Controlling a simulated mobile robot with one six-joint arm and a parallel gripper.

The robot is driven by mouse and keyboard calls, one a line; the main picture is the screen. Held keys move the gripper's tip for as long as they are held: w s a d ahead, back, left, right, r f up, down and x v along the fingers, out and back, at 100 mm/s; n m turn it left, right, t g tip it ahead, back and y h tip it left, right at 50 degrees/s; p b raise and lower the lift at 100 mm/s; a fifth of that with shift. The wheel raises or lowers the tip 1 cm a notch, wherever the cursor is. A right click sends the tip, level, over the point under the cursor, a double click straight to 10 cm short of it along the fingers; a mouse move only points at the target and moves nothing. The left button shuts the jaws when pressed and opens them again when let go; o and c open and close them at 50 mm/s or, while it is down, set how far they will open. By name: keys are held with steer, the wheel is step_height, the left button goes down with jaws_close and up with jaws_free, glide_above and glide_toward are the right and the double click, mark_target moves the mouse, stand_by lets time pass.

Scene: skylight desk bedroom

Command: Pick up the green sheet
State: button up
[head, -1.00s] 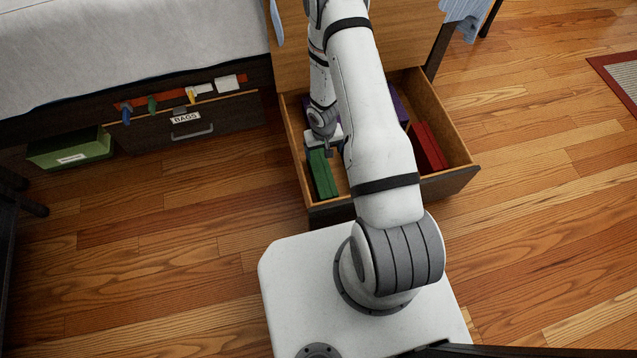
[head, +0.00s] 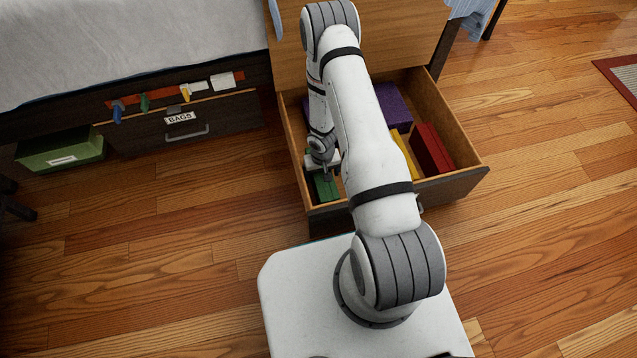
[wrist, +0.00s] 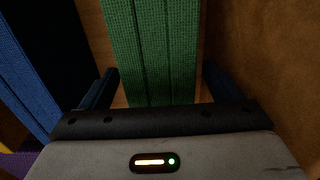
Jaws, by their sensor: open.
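The green sheet (head: 326,187) is a folded, textured bundle lying in the open drawer near its left front corner. In the wrist view the green sheet (wrist: 152,50) runs up the picture between my two fingers. My gripper (head: 322,172) is down inside the drawer over the sheet. In the wrist view my gripper (wrist: 158,88) is open, with one finger on each side of the green sheet and gaps showing beside it. My gripper and arm hide part of the sheet in the head view.
The drawer (head: 462,183) also holds a red bundle (head: 432,148), a yellow one (head: 405,152) and a purple one (head: 392,106). A blue bundle (wrist: 28,75) lies left of the green sheet. The drawer wall (wrist: 260,60) is close on the right. A green box (head: 62,152) sits under the bed.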

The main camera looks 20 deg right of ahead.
steer(key=shift+f, duration=0.6)
steer(key=shift+r, duration=0.1)
steer(key=c, duration=1.4)
